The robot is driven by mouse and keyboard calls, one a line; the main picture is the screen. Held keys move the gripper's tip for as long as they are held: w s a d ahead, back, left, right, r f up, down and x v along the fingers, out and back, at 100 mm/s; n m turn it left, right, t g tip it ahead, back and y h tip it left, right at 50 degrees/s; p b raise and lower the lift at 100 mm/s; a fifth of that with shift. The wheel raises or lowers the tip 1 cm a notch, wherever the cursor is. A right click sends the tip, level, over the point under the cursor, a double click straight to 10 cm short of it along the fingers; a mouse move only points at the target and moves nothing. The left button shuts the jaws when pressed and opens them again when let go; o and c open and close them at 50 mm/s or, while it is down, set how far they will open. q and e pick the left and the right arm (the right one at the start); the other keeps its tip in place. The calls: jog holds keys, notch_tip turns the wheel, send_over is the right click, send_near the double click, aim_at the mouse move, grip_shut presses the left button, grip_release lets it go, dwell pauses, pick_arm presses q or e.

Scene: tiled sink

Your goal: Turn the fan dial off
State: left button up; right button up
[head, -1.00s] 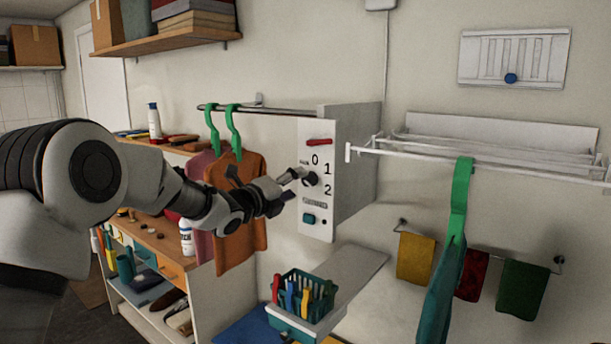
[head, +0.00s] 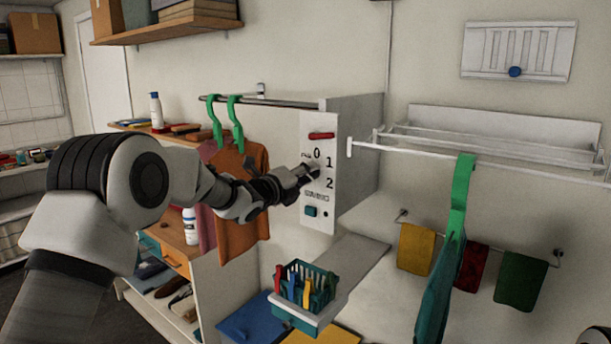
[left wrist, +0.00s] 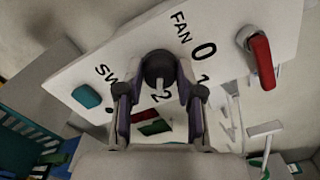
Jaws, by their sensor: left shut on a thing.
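The white control panel (head: 319,214) carries the fan dial, a red lever (head: 321,135) and a teal button (head: 310,211). The dark round fan dial (left wrist: 159,66) has the printed 0, 1 and 2 around it in the left wrist view. My left gripper (head: 311,174) is at the panel and shut on the dial, with one finger on each side of it (left wrist: 159,80). In the head view the gripper hides most of the dial. My right gripper is not in view.
Green hangers with an orange shirt (head: 240,180) hang left of the panel. A white drying rack (head: 480,155) is on the right, with a green hanger (head: 461,190) on it. A teal basket (head: 305,292) stands below the panel.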

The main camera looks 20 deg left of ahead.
pick_arm(q)
jog(key=shift+n, duration=1.1)
jog(key=shift+r+n+p, duration=0.2)
jog(key=shift+n+p, duration=1.35)
jog(key=shift+n, duration=3.85)
jog(key=shift+r+n+p, duration=0.2)
jog(key=shift+n+p, duration=1.3)
jog(key=shift+n, duration=3.9)
jog(key=o, duration=1.2)
jog(key=shift+w+f, duration=0.1)
jog(key=shift+c, duration=0.2)
jog(key=shift+w+d+f, duration=0.1)
jog(key=shift+f, duration=0.1)
